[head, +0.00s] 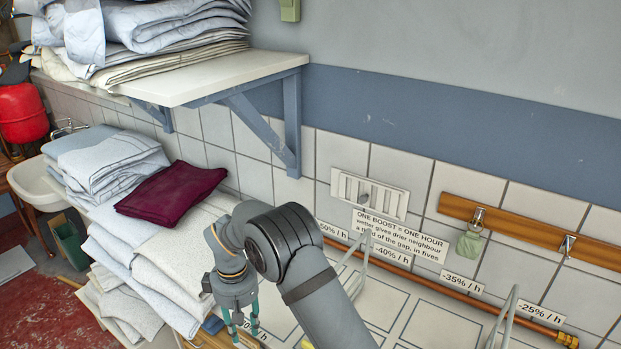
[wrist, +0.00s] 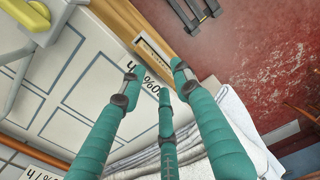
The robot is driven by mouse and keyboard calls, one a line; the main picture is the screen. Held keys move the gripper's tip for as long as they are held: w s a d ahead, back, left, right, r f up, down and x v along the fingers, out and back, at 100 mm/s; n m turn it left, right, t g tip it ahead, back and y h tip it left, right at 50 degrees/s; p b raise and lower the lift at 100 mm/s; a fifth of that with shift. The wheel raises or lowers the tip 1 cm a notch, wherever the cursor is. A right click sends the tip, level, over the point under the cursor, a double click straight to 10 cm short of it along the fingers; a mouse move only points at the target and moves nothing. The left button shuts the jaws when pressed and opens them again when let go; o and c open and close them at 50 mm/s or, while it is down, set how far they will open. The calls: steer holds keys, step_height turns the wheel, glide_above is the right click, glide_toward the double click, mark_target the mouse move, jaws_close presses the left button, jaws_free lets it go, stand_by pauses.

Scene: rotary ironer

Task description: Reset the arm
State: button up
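My arm reaches in from the bottom of the head view and bends down over the front of the white surface. My gripper (head: 241,326) hangs at its end, pointing down, beside the stack of folded linen (head: 155,285). Its teal fingers show in the wrist view (wrist: 156,82), with their tips apart and nothing between them. The gripper is open and empty. Below it in the wrist view are a wooden edge (wrist: 118,22), a percentage label partly hidden by the fingers, and the red floor (wrist: 255,60).
A white shelf (head: 240,75) with folded linen overhangs at the upper left. A dark red cloth (head: 172,193) lies on the lower stack. Grey upright handles (head: 508,318) and a copper pipe (head: 470,303) stand right of my arm. A yellow thing (wrist: 28,30) shows in the wrist view.

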steer(key=shift+r, duration=0.25)
steer(key=shift+f, duration=0.1)
